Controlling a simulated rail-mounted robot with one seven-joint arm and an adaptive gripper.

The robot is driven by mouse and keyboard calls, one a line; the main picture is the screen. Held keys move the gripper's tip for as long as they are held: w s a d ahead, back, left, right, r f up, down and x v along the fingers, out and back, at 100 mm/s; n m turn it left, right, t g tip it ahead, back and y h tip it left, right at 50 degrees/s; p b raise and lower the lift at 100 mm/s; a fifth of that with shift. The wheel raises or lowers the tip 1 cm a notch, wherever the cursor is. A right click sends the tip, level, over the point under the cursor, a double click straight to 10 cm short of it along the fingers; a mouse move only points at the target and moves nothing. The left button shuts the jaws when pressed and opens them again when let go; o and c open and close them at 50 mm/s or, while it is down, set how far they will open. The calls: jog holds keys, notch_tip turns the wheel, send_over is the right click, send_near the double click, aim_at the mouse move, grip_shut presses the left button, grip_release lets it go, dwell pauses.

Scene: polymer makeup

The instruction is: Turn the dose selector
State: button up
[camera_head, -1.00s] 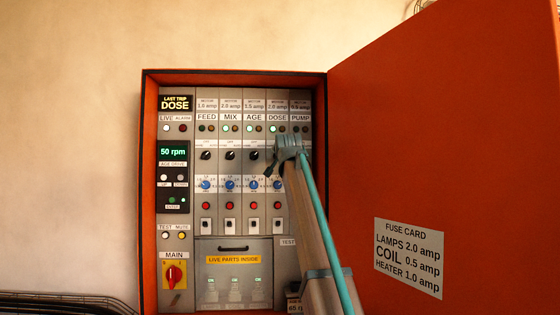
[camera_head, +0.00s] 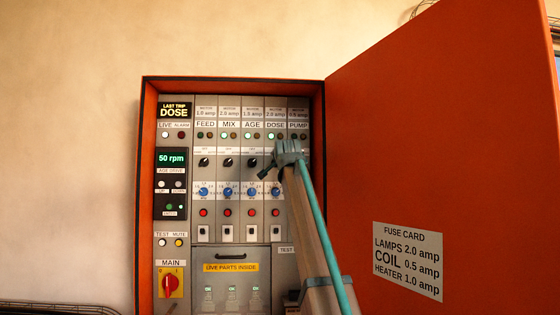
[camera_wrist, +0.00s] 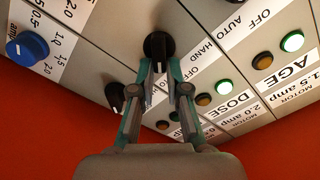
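The dose selector (camera_wrist: 158,46) is a black knob in the DOSE column, marked HAND, OFF and AUTO. In the wrist view its grip bar shows a pale line and points toward my gripper. My gripper (camera_wrist: 161,68) has its fingertips close on either side of this bar and looks shut on it; the exact contact is hard to see. In the head view my gripper (camera_head: 283,160) covers the selector. The DOSE label (camera_head: 275,125) and a lit green lamp (camera_head: 270,136) show above it.
The neighbouring AGE selector (camera_head: 252,162) and the PUMP selector (camera_wrist: 114,96) sit close to my fingers. Blue dials (camera_head: 252,192) are below. The orange cabinet door (camera_head: 450,150) stands open on the right. A red-handled MAIN switch (camera_head: 170,284) is at lower left.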

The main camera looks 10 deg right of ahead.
jog(key=o, duration=0.4)
jog(key=shift+c, duration=0.2)
jog(key=shift+s, duration=0.1)
jog(key=s, duration=1.1)
jog(key=shift+s+a, duration=0.4)
jog(key=shift+a, duration=0.05)
jog(key=shift+f, duration=0.1)
